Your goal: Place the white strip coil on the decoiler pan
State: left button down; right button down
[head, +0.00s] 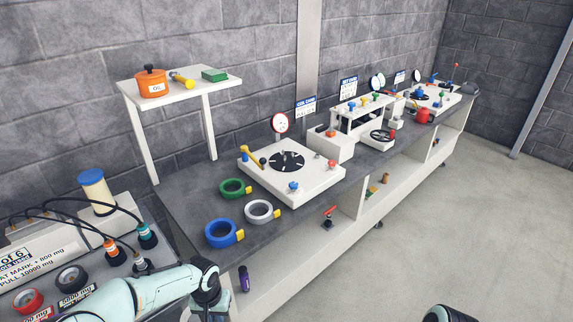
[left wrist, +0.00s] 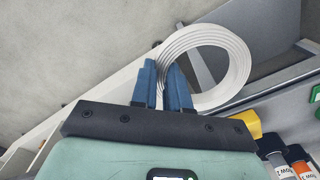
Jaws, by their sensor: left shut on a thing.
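In the left wrist view a white strip coil (left wrist: 236,58) is large and close. My left gripper (left wrist: 164,85) has one blue finger inside its ring and one outside, shut on the band. In the head view only my left wrist shows at the bottom; its fingertips and the held coil cannot be made out there. A whitish coil (head: 251,218) with a yellow tab lies on the bench in the head view, apart from my wrist. The dark slotted disc of the decoiler pan (head: 287,161) sits bare on the nearest white machine. My right gripper's fingers are out of view.
A blue coil (head: 213,241) and a green coil (head: 226,192) lie on the dark bench (head: 185,203). A yellow-handled lever (head: 251,155) stands on the machine's left corner. A white raised shelf (head: 200,88) holds an orange pot (head: 151,78). Further machines stand along the bench.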

aim_at(288, 160)
jog(key=i+l, duration=0.2)
jog(key=l, duration=0.15)
jog(key=i+l+u, duration=0.1)
jog(key=l, duration=0.3)
jog(key=i+l+u, duration=0.1)
jog(key=i+l, duration=0.35)
jog(key=l, duration=0.3)
